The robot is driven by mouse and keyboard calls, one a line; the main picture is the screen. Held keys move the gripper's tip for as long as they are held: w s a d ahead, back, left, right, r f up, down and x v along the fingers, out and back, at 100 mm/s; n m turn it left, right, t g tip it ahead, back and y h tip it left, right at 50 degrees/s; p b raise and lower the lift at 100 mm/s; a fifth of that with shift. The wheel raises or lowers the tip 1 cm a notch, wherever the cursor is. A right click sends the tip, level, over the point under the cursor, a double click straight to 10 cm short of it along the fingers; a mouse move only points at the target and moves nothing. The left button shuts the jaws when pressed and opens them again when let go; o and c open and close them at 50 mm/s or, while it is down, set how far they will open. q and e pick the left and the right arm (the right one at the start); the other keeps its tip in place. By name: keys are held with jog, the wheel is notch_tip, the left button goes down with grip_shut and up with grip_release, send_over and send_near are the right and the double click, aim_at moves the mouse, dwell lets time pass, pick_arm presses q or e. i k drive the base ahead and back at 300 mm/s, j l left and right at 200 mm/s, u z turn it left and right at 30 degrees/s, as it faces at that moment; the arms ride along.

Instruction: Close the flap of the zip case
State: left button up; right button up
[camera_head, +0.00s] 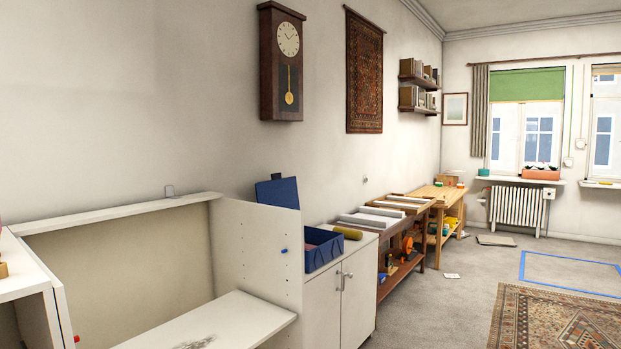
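A dark blue open box (322,252), which looks like the zip case, sits on top of a low white cabinet in the middle of the view. Something reddish shows inside it. A blue flat panel (278,193), which looks like its flap, stands raised behind a white side panel, with a small dark tab at its top edge. The join between flap and box is hidden by the white panel. Neither of my grippers is in view.
An open white cabinet frame (252,250) stands in front at the left. A yellow-brown roll (347,232) lies beside the blue box. Workbenches (437,194) line the wall beyond.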

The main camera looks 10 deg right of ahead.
aim_at(278, 191)
jog(key=i+l, duration=1.2)
jog(key=i+l+z, duration=0.05)
